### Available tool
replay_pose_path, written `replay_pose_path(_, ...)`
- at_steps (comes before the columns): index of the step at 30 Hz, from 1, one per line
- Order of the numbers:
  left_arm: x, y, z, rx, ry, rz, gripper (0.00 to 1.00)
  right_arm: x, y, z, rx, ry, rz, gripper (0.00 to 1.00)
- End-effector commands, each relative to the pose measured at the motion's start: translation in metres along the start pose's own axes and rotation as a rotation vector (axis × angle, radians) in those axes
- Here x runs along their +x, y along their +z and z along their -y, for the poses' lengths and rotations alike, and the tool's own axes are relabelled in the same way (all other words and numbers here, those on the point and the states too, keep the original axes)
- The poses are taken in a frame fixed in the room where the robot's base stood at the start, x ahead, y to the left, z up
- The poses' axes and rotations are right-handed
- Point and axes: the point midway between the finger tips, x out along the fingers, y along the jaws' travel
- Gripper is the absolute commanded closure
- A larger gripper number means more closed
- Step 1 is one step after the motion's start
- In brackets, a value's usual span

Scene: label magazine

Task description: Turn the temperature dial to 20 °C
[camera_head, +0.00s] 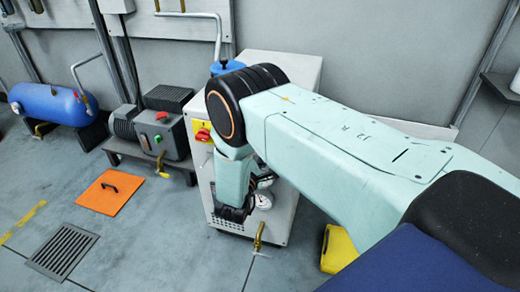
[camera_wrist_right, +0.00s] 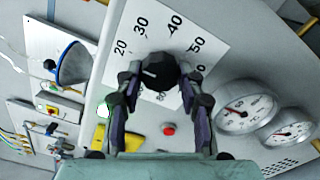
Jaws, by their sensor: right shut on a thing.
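The temperature dial (camera_wrist_right: 162,68) is a black round knob on a white scale plate (camera_wrist_right: 222,40) in the right wrist view. Numbers 20, 30, 40 and 50 show around it; lower marks are partly hidden by the fingers. A short white mark on the knob lies left of its centre, below the 20; its exact reading is unclear. My right gripper (camera_wrist_right: 161,80) is shut on the dial, one finger on each side. In the head view my right gripper (camera_head: 236,212) is at the cabinet front, and my arm hides the dial. My left gripper is not in view.
Two round gauges (camera_wrist_right: 247,106) sit right of the dial, and a red button (camera_wrist_right: 168,129) below it. The white cabinet (camera_head: 285,215) carries a red-yellow switch (camera_head: 202,132) and a brass valve (camera_head: 258,237). A grey motor unit (camera_head: 160,130) stands left; an orange mat (camera_head: 110,192) lies on the floor.

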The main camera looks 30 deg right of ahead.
Motion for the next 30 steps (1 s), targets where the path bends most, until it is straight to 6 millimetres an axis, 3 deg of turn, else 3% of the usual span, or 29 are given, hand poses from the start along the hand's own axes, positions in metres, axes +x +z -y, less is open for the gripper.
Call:
replay_pose_path(11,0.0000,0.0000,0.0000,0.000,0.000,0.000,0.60,-0.0010,-0.0005,0.0014,-0.008,-0.002,-0.003,0.93)
replay_pose_path(12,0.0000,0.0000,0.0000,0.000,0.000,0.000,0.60,-0.0010,-0.0005,0.0014,-0.008,-0.002,-0.003,0.59)
replay_pose_path(19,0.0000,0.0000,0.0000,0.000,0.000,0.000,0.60,-0.0005,-0.0002,0.0007,-0.006,-0.001,-0.001,0.40)
replay_pose_path(30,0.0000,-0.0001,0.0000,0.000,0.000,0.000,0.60,-0.0039,-0.0005,0.0002,-0.005,0.000,-0.001,0.39)
